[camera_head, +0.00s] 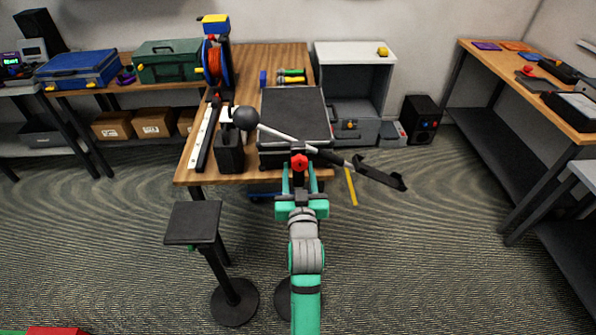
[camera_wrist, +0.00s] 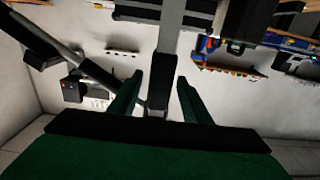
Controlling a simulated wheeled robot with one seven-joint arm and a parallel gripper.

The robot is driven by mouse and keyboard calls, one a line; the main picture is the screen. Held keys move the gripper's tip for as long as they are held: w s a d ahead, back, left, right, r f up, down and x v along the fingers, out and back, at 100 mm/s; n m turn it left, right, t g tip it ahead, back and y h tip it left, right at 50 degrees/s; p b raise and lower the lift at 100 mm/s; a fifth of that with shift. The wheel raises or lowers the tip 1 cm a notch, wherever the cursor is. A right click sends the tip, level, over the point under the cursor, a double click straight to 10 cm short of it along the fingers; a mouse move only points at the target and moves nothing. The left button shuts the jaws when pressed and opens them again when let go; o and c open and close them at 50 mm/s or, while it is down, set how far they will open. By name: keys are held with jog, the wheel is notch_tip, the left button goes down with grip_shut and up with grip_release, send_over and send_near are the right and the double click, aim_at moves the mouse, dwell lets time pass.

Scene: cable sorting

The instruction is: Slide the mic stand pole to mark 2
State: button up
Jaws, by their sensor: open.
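The mic stand pole (camera_head: 279,134) runs slantwise from a black ball (camera_head: 246,118) at the left to a black bracket-like end (camera_head: 385,178) at the right. Its left part is pale and its right part is black. My gripper is open. In the wrist view a grey bar (camera_wrist: 168,60) passes upright between the open green fingers (camera_wrist: 160,82), and a dark pole (camera_wrist: 70,58) slants at the left. I cannot tell whether the fingers touch the pole. No numbered mark is readable.
The wooden table (camera_head: 190,172) carries a black-topped case (camera_head: 293,113), a black block (camera_head: 229,154), a black-and-white rail (camera_head: 205,138) and a cable reel (camera_head: 216,62). A small black stand (camera_head: 194,222) is at the left front.

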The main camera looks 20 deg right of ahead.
jog(key=v, duration=1)
jog(key=shift+s, duration=0.35)
jog(key=shift+a, duration=0.1)
jog(key=s+a+f+n+y, duration=0.2)
jog(key=s+a+f+y, duration=0.1)
jog(key=s+a+f, duration=0.95)
jog(key=s+a+f+n+y, duration=0.1)
jog(key=s+a, duration=0.3)
jog(key=s, duration=0.6)
jog(key=s+a+f+n+g+y, duration=0.1)
jog(key=s+a, duration=0.3)
jog(key=s, duration=0.6)
jog(key=shift+a+y, duration=0.2)
jog(key=shift+y, duration=0.5)
